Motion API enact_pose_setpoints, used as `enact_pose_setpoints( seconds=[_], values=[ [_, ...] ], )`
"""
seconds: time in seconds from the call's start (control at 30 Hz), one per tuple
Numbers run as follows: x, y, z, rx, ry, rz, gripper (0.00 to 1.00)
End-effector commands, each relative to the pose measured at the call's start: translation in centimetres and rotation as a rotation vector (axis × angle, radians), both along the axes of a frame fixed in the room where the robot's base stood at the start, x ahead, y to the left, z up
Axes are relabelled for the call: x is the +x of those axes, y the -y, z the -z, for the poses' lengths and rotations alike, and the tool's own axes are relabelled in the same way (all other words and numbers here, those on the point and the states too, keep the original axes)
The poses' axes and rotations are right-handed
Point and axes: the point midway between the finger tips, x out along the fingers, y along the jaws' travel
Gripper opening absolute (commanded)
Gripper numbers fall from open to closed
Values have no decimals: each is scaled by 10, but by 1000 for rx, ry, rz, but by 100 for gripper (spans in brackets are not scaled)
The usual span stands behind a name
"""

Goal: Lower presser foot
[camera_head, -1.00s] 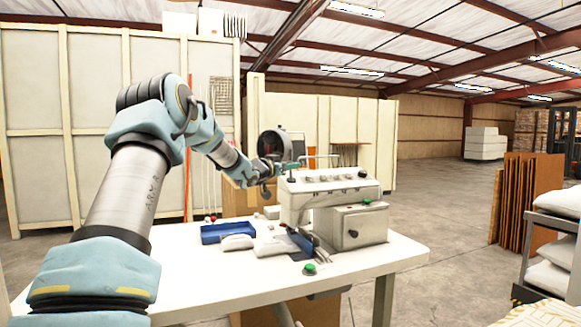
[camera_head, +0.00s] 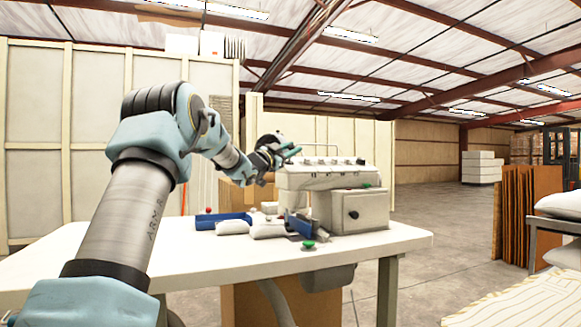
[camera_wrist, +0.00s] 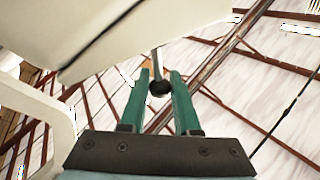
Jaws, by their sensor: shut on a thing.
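The white sewing machine (camera_head: 350,207) stands on the white table (camera_head: 390,238). My gripper (camera_head: 292,152) is at the upper left end of the machine's head, tilted upward. In the wrist view, my gripper's green fingers (camera_wrist: 160,80) are shut on a round black knob (camera_wrist: 159,88) at the end of a thin grey rod. This looks like the presser foot lever. The machine's pale body also shows in the wrist view (camera_wrist: 130,25), above the fingers. The presser foot itself cannot be made out.
A green button (camera_head: 308,245) is near the front edge. Brown boards (camera_head: 525,200) and a rack with white sacks (camera_head: 560,204) stand at the right.

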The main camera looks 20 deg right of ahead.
Motion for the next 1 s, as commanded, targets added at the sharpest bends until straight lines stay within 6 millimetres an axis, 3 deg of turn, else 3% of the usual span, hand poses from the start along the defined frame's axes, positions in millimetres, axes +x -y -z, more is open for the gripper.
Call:
enact_pose_setpoints(
  seconds=[0.03, 0.4, 1.0],
  values=[
    [-2, 0, 11, 5, 35, 0, 0],
    [-10, 1, 10, 30, 229, -1, 0],
    [-12, 2, 8, 37, 279, 1, 0]
  ],
)
